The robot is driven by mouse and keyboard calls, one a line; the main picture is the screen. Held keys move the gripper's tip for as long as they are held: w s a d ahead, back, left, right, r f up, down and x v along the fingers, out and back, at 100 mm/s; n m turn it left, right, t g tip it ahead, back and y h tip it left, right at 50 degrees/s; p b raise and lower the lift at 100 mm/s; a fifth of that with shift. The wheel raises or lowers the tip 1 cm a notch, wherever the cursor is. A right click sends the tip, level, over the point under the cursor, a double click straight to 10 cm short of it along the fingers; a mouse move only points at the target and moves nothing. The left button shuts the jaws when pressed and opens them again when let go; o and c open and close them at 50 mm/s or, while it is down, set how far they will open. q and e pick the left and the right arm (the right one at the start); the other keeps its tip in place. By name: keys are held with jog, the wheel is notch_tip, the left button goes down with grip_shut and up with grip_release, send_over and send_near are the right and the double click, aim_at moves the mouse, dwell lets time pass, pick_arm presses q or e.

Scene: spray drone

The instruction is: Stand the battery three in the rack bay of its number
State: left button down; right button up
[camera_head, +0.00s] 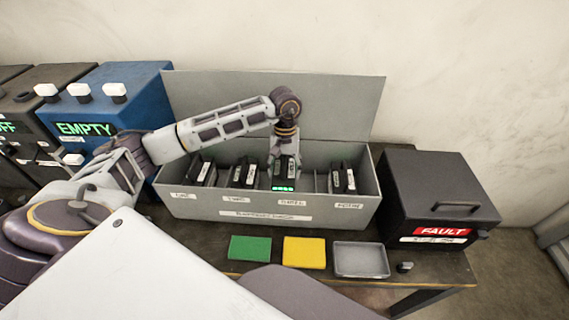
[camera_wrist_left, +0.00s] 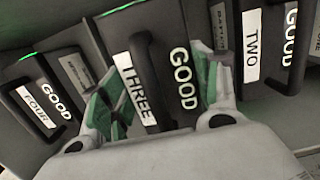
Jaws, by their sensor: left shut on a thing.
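Battery three (camera_wrist_left: 184,92) is a black block with white THREE and GOOD labels and a handle. My left gripper (camera_wrist_left: 160,95) is shut on it, with a green-padded finger at each side. In the head view my left gripper (camera_head: 285,158) points down into the grey rack (camera_head: 270,209). Battery three (camera_head: 284,176) is upright in the third bay from the left, with a green light at its front. Whether it rests on the bay floor is hidden. My right gripper is not in view.
Battery four (camera_wrist_left: 40,105) and battery two (camera_wrist_left: 258,40) stand on either side. A black FAULT box (camera_head: 437,192) is right of the rack. A green pad (camera_head: 250,248), a yellow pad (camera_head: 304,253) and a grey tray (camera_head: 361,260) lie in front. The blue EMPTY unit (camera_head: 130,95) is left.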

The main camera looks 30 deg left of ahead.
pick_arm(q)
jog(key=shift+w+r, duration=0.1)
jog(key=shift+r, duration=0.05)
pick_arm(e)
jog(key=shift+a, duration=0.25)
pick_arm(q)
jog(key=shift+f, duration=0.3)
jog(key=shift+f+p, duration=0.3)
jog(key=shift+f, duration=1.3)
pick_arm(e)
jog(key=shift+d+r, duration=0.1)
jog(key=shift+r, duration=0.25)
pick_arm(q)
jog(key=shift+f, duration=0.1)
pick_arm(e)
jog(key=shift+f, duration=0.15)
pick_arm(q)
jog(key=shift+c, duration=1.8)
grip_release()
